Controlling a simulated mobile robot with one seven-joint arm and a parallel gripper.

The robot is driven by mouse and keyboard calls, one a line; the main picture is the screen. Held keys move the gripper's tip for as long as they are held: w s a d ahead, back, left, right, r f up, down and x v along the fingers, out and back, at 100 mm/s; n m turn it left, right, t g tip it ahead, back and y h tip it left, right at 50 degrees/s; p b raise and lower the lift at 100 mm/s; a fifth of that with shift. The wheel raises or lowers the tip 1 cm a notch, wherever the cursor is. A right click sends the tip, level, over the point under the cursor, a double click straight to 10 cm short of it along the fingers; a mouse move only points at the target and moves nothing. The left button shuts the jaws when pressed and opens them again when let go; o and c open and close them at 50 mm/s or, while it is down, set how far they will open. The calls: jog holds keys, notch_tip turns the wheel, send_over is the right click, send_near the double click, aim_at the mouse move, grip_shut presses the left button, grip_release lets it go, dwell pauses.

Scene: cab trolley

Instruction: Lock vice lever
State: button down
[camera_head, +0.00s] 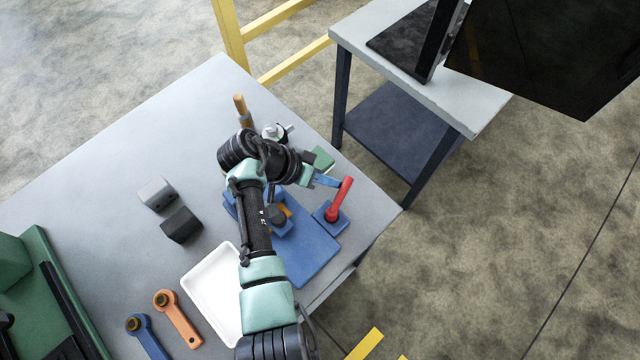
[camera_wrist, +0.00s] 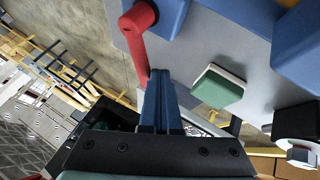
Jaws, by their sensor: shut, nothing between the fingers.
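The blue vice body, partly hidden behind my arm, holds a dark piece (camera_head: 277,214). My gripper (camera_head: 338,182) is shut and empty, its blue fingers beside the upper part of the lever. In the wrist view the fingertips (camera_wrist: 157,75) lie right next to the red lever (camera_wrist: 137,35); they look very close, but I cannot tell whether they touch.
A green-and-white block (camera_head: 322,158) lies behind the gripper. A white tray (camera_head: 205,290), two wrenches (camera_head: 178,318), a grey block (camera_head: 157,192) and a black block (camera_head: 182,225) are on the left. A side table (camera_head: 375,35) stands at the back right.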

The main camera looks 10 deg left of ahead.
jog(key=shift+d, duration=1)
jog(key=shift+r, duration=0.1)
